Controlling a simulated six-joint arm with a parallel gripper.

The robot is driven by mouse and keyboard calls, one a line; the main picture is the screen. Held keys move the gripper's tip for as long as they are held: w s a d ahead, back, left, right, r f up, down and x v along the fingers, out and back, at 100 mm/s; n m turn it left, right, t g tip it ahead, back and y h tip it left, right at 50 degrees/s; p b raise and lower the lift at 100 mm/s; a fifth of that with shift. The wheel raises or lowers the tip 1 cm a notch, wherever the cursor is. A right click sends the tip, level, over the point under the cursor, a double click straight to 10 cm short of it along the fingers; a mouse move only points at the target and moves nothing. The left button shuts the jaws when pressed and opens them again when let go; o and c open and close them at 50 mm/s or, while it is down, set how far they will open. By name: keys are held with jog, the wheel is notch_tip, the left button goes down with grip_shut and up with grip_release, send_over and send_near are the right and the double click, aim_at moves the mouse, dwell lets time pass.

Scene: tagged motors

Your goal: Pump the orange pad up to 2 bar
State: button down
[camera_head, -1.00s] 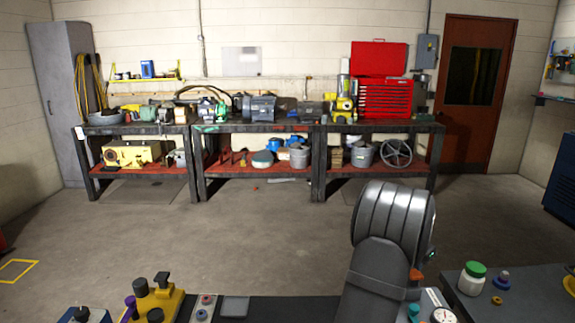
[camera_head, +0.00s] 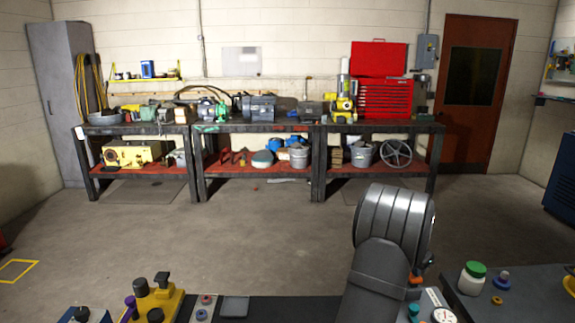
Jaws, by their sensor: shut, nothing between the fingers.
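My arm's large grey links rise at the front right and hide what is behind them. My gripper's fingers do not show. A small orange part (camera_head: 415,279) shows just right of my arm, above a dark piece; I cannot tell whether it is the orange pad. A round white-faced gauge (camera_head: 443,315) is cut by the bottom edge, and its reading is too small to make out. A teal part (camera_head: 413,311) stands left of the gauge.
A white jar with a green lid (camera_head: 473,278), a blue-topped knob (camera_head: 502,280) and an orange ring (camera_head: 496,300) are on the right bench. A yellow fixture (camera_head: 158,300) stands at front left. The floor (camera_head: 230,240) beyond is clear.

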jog(key=shift+f, duration=0.5)
jog(key=shift+r, duration=1.7)
jog(key=shift+f, duration=0.1)
